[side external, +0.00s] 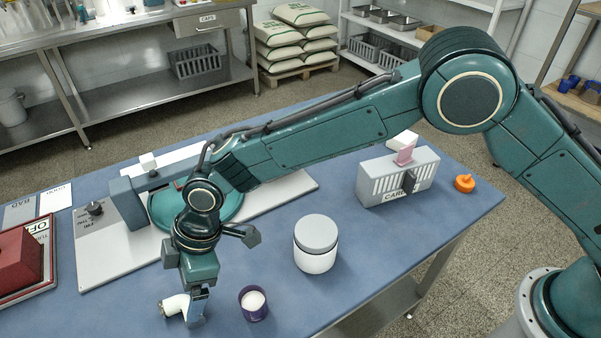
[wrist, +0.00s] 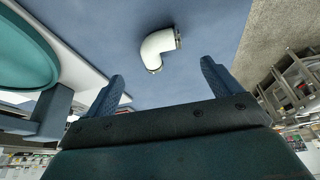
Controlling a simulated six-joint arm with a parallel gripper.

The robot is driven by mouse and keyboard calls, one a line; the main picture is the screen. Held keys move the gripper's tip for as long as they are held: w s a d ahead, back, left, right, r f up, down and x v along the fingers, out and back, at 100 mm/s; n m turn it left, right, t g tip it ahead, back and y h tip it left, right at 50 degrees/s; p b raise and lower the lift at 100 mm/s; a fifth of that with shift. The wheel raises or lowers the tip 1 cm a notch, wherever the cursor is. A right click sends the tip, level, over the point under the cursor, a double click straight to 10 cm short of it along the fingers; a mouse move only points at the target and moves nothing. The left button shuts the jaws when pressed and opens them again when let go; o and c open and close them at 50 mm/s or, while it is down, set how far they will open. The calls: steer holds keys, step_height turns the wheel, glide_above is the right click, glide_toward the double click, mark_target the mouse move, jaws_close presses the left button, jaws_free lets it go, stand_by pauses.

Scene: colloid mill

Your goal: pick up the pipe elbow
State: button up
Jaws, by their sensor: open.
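The pipe elbow is a white curved pipe piece (side external: 175,305) with metal-coloured ends, lying on the blue table near its front left. In the wrist view the pipe elbow (wrist: 158,47) lies ahead of my fingertips, roughly centred between them. My gripper (side external: 197,318) points down right beside the pipe elbow in the side view and partly overlaps it. In the wrist view my gripper (wrist: 161,75) has its two fingers spread wide with nothing between them. I cannot tell whether a finger touches the pipe elbow.
A purple cup with white contents (side external: 253,303) stands close to the right of my gripper. A white jar with a grey lid (side external: 316,245) stands further right. A teal round part on a white base (side external: 290,186) lies behind. A red box (side external: 18,262) sits at the far left.

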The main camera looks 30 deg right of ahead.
mark_target(182, 305)
steer(key=shift+x, duration=1.25)
steer(key=shift+x, duration=2.6)
steer(key=shift+d, duration=0.1)
steer(key=c, duration=1.2)
steer(key=shift+o, duration=0.2)
steer(key=shift+r, duration=0.1)
step_height(182, 305, up, 20)
